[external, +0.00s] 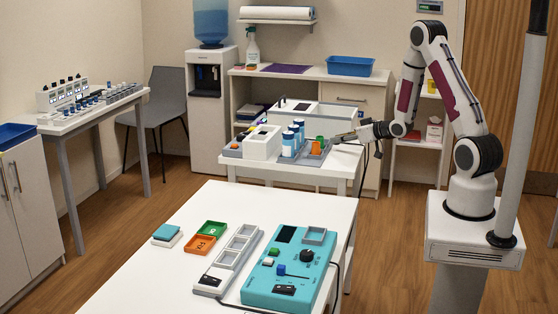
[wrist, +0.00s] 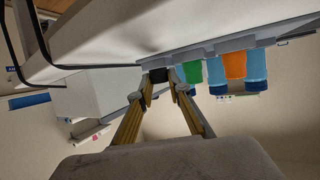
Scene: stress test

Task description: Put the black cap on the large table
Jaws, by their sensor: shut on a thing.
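My gripper (external: 342,138) is at the right end of the small back table, just right of an orange cup. In the wrist view my gripper (wrist: 161,80) has its fingertips close together on a small black thing, the black cap (wrist: 158,75). The cap is too small to make out in the external view. The large table (external: 130,275) is the white one in the foreground, well nearer the camera than my gripper. No black cap shows loose on it.
The back table holds a white box (external: 262,142), blue-topped bottles (external: 288,145) and an orange cup (external: 316,148). On the large table are a teal panel (external: 270,298), a grey tray (external: 210,284), and orange and green trays (external: 200,245). Its left part is bare.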

